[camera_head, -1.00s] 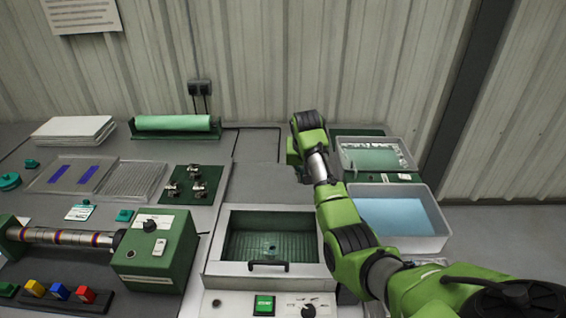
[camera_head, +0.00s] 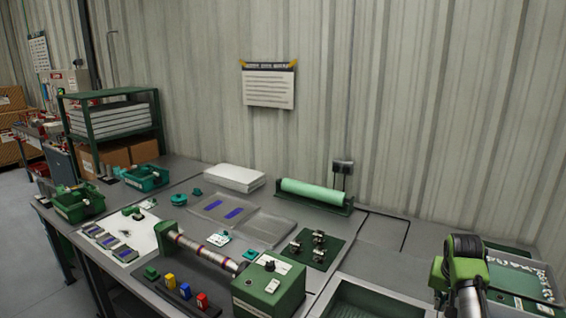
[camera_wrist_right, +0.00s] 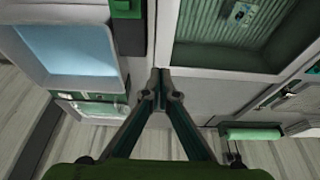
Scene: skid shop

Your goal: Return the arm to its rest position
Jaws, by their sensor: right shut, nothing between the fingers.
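My right arm (camera_head: 462,270) rises at the lower right of the head view, over the right part of the workbench. Its gripper cannot be made out there. In the right wrist view my right gripper (camera_wrist_right: 160,80) is shut, its fingertips meeting with nothing between them. My left gripper and left arm are in neither view.
A green roller (camera_head: 314,190) and a stack of white sheets (camera_head: 235,176) stand along the back. A green control box (camera_head: 268,290) with a striped shaft is at the front. The corrugated wall (camera_head: 410,110) rises close behind.

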